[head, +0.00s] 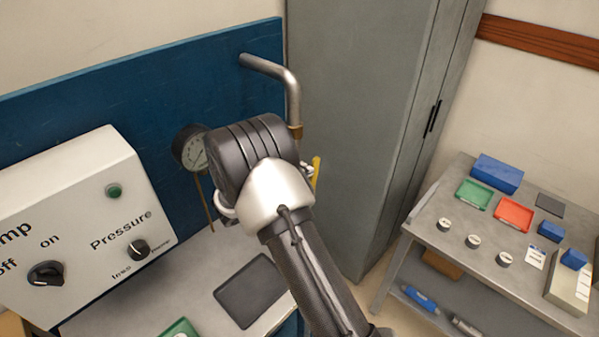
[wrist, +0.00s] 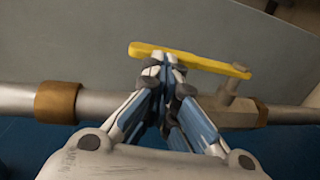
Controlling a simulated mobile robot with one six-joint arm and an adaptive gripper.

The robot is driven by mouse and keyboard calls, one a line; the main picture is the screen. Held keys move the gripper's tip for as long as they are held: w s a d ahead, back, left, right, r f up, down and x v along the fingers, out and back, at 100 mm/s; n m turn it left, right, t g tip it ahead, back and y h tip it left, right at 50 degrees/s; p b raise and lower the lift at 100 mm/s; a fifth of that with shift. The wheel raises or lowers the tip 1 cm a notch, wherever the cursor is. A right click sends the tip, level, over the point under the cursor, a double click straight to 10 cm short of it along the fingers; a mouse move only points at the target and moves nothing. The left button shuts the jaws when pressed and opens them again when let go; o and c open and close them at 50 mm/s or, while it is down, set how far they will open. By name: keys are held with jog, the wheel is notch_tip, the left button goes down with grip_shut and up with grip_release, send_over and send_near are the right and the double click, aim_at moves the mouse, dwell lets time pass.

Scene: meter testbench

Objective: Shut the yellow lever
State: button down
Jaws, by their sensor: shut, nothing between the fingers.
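The yellow lever (wrist: 200,60) shows in the wrist view above a brass valve body on the grey pipe. It lies roughly along the pipe, slightly slanted, with its pivot end at the right. My gripper (wrist: 167,62) is shut and empty, its fingertips at the lever's middle-left part; I cannot tell whether they touch it. In the head view a short piece of the yellow lever (head: 316,172) shows to the right of my arm. My arm hides the rest of the lever, the valve and most of my gripper there.
A pressure gauge (head: 193,149) sits left of my arm by the blue panel (head: 120,85). The white pump control box (head: 85,220) stands at the left. A grey cabinet (head: 355,110) is behind, and a cart (head: 420,222) with trays is at the right.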

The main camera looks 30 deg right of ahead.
aim_at(313, 163)
jog(key=d+y, duration=0.2)
jog(key=w+d+g+y, duration=0.1)
jog(key=d+y, duration=0.1)
jog(key=shift+w+d, duration=0.2)
jog(key=shift+b+x, duration=0.8)
jog(key=shift+b, duration=0.15)
jog(key=shift+w+d+r+b, duration=0.1)
jog(key=shift+w+d+b, duration=0.05)
jog(key=shift+d+b, duration=0.25)
jog(key=shift+r, duration=0.1)
